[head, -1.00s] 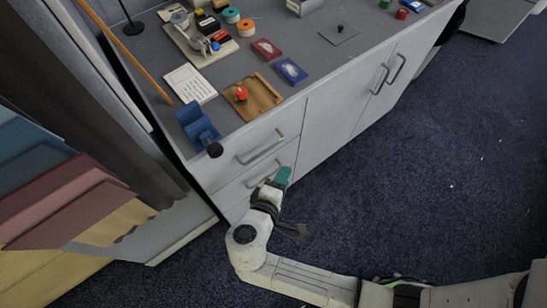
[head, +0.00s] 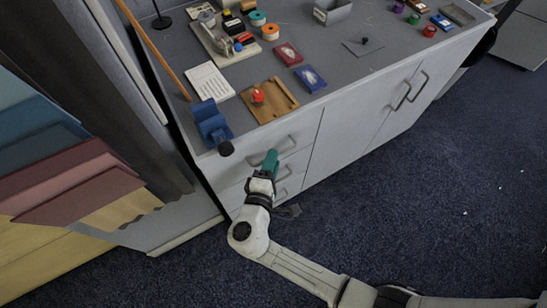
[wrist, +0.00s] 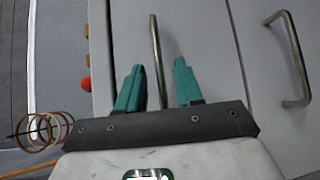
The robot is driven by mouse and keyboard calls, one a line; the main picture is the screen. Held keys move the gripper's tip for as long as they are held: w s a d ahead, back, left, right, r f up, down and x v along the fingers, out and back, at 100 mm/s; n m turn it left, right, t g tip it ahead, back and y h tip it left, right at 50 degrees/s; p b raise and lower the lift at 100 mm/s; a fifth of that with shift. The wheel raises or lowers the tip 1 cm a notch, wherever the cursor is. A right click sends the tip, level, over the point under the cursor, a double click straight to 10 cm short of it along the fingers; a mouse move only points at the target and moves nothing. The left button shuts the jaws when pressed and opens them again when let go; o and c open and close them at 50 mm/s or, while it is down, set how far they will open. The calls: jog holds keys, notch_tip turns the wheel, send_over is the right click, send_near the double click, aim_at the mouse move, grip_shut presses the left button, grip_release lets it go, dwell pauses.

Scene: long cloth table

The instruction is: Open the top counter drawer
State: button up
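The top counter drawer (head: 240,166) is the uppermost grey front under the counter's left end and looks closed. Its bar handle (head: 289,142) is partly hidden behind my gripper (head: 270,161). In the wrist view, my gripper (wrist: 158,85) shows two teal fingers standing apart. The handle (wrist: 155,50) runs between them, with a gap visible on each side. I cannot tell how deep it sits between the fingers. Nothing is clamped.
A lower drawer handle (wrist: 295,60) is beside the fingers in the wrist view. On the counter above are a blue holder (head: 212,124), with a black knob near the edge, and a wooden tray (head: 283,92).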

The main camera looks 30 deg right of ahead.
jog(key=shift+w+d, duration=0.45)
jog(key=shift+c, duration=0.5)
grip_shut()
jog(key=shift+f, duration=0.1)
